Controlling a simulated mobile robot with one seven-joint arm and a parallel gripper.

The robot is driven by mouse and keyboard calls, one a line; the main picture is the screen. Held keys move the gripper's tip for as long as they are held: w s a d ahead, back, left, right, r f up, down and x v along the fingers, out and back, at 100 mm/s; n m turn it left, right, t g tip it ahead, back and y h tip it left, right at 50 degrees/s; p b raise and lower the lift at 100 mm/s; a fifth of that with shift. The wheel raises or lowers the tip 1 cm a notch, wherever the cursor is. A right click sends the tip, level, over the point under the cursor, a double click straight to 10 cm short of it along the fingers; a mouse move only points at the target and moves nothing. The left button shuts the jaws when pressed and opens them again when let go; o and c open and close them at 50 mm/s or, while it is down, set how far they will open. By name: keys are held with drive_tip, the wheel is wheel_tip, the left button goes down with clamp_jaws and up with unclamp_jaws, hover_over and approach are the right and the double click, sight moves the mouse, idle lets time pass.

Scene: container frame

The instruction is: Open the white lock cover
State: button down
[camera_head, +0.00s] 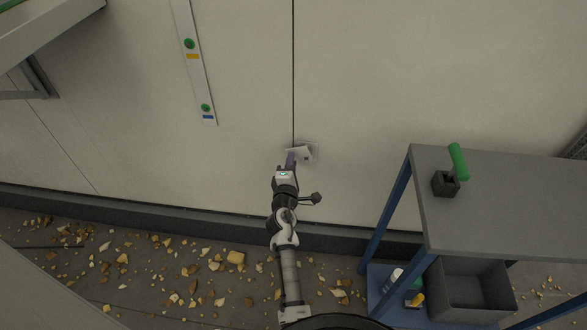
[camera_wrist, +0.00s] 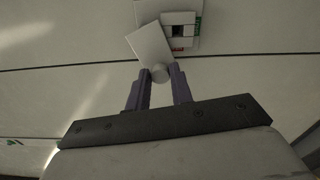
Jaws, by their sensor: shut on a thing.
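The white lock cover (camera_wrist: 150,44) is a flat plate with a round knob (camera_wrist: 160,73) at its lower end. It sits tilted, swung partly aside from the lock plate (camera_wrist: 200,44) on the wall. A dark square lock opening (camera_wrist: 179,31) shows beside it, with green and red marks at the edges. My gripper (camera_wrist: 160,76) is shut on the knob, one finger at each side. In the head view my gripper (camera_head: 290,160) reaches the wall at the cover (camera_head: 301,153) and partly hides it.
A grey-topped table with blue legs (camera_head: 500,190) stands at the right, with a black block (camera_head: 445,184) and a green handle (camera_head: 458,161) on it. A grey bin (camera_head: 470,285) is below. Rubble (camera_head: 236,258) litters the floor. A strip with green knobs (camera_head: 197,70) is on the wall.

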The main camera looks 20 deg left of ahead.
drive_tip(key=m, duration=0.1)
drive_tip(key=r+m+b, duration=0.1)
drive_tip(key=m, duration=0.2)
drive_tip(key=shift+a+r+m+b, duration=0.15)
drive_tip(key=shift+r+m+b, duration=0.15)
drive_tip(key=shift+r+b, duration=0.1)
drive_tip(key=shift+r+m+b, duration=0.35)
drive_tip(key=shift+m, duration=0.5)
drive_tip(key=shift+r+m+b, duration=0.3)
drive_tip(key=shift+m+b, duration=0.05)
drive_tip(key=shift+m, duration=0.5)
drive_tip(key=c, duration=1.2)
unclamp_jaws()
drive_tip(key=shift+c, duration=0.2)
drive_tip(key=shift+s, duration=0.1)
